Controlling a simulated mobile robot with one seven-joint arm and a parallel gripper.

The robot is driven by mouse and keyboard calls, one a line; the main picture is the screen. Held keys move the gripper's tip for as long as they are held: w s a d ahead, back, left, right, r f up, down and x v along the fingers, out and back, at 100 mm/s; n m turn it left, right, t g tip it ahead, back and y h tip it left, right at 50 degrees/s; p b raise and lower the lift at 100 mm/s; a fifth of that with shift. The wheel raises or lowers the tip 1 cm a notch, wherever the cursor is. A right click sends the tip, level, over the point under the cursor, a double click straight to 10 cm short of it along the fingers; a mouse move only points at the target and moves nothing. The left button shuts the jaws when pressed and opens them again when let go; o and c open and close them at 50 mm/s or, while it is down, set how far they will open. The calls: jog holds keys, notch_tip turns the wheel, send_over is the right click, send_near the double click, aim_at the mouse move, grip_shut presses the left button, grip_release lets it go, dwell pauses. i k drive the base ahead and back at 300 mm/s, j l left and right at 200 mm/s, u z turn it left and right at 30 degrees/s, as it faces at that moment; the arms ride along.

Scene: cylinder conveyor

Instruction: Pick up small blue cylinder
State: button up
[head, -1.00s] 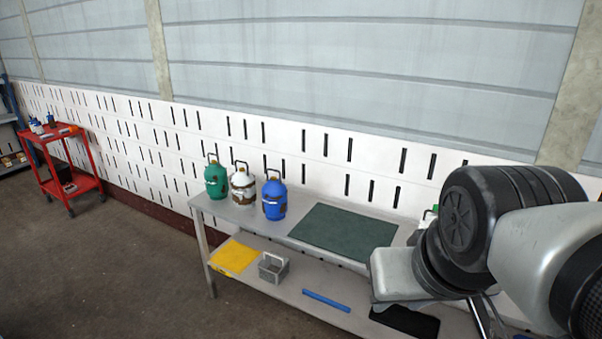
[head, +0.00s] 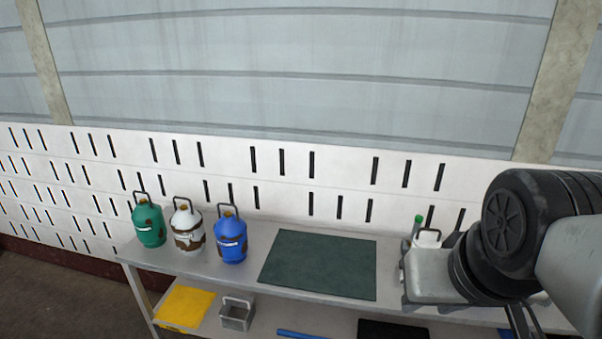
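My gripper (head: 524,322) shows only in part at the lower right, below my arm and far to the right of the blue cylinder. Its fingertips are cut off by the picture's edge, so its opening is not clear.
A dark green mat (head: 320,264) lies bare to the right of the blue cylinder. A white container (head: 428,238) stands partly behind my arm. The lower shelf holds a yellow item (head: 185,306) and a grey open box (head: 237,314). A slotted white wall (head: 330,170) stands behind the table.

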aim_at(231, 231)
jog(key=i+j, duration=0.15)
jog(key=j, duration=0.2)
jog(key=i+j+z, duration=0.1)
jog(key=i+j, duration=0.25)
jog(key=j, duration=0.3)
jog(key=i+j+z, duration=0.1)
jog(key=j, duration=0.25)
jog(key=i+j, duration=0.2)
jog(key=j, duration=0.15)
jog(key=i+j+z, duration=0.1)
jog(key=j, duration=0.25)
jog(key=i+j, duration=0.1)
jog(key=j, duration=0.25)
jog(key=u, duration=0.05)
